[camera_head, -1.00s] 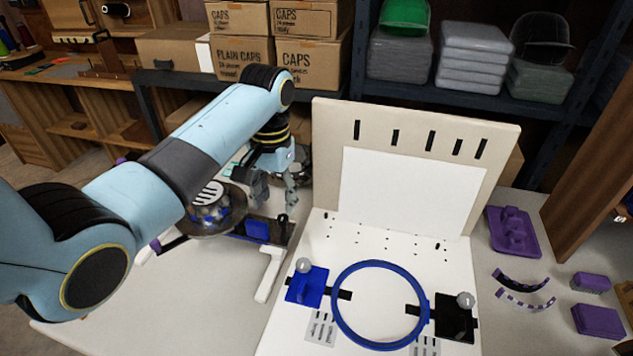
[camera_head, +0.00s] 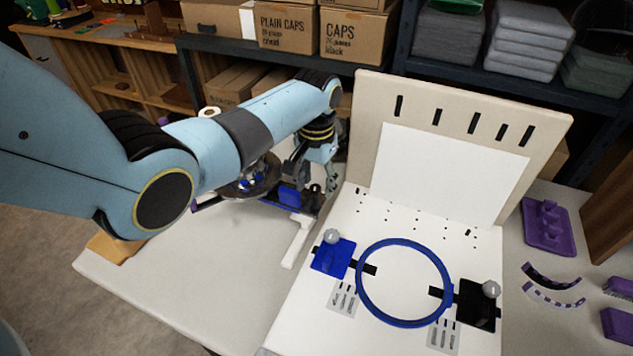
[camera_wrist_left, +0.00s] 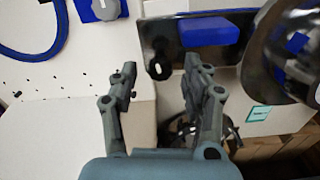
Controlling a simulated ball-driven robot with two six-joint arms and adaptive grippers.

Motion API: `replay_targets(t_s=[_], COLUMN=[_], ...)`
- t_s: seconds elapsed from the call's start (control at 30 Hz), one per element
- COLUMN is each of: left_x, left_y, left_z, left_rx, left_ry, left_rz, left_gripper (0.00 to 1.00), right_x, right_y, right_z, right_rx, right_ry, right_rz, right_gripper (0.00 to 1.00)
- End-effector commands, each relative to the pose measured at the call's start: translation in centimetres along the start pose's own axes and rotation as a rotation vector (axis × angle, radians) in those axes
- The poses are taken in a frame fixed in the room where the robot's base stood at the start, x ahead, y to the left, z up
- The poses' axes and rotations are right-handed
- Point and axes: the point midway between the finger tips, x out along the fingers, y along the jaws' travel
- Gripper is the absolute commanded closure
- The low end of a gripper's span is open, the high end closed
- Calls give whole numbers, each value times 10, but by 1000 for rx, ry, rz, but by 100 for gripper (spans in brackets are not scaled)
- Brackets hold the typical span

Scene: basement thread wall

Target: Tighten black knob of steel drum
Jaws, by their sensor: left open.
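The steel drum (camera_head: 256,183) is a dark metal drum with blue pieces, partly hidden behind my left forearm. It also shows at the upper right of the left wrist view (camera_wrist_left: 297,40). The black knob (camera_head: 316,188) is small and round, on the dark frame right of the drum and its blue block (camera_head: 290,196). In the left wrist view the knob (camera_wrist_left: 158,70) appears between my open fingers. My left gripper (camera_head: 316,181) is open, pointing down at the knob; its fingers (camera_wrist_left: 157,78) hold nothing. I cannot tell whether they touch it. My right gripper is out of view.
A white board with an upright back panel (camera_head: 455,160) stands to the right, carrying a blue hoop (camera_head: 357,288) and clamps. Purple parts (camera_head: 548,228) lie at far right. Boxes (camera_head: 286,30) fill the shelf behind. The table's front left (camera_head: 220,265) is clear.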

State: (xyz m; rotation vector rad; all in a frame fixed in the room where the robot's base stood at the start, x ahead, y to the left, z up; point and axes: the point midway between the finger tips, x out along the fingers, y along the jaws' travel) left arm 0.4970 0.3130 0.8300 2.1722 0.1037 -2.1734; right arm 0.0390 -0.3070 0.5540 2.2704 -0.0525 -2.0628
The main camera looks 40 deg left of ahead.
Motion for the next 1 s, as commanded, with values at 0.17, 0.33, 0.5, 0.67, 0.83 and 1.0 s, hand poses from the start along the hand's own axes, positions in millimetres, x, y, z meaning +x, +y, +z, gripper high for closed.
replay_targets(t_s=[0.17, 0.33, 0.5, 0.67, 0.83, 1.0], left_x=[0, 0, 0, -1, -2, 0], left_y=[0, 0, 0, 0, 1, 1], left_z=[0, 0, 0, 0, 0, 0], left_rx=[0, 0, 0, 6, 112, 141], left_ry=[0, 0, 0, 0, -1, -1], left_rz=[0, 0, 0, 0, 1, 0], left_gripper=[52, 72, 94, 100, 100, 100], right_x=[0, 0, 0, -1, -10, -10], right_y=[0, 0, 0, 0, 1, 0], right_z=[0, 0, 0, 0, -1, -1], right_rx=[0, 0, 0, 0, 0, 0], right_ry=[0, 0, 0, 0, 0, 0], right_rz=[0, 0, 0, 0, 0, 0], right_gripper=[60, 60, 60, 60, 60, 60])
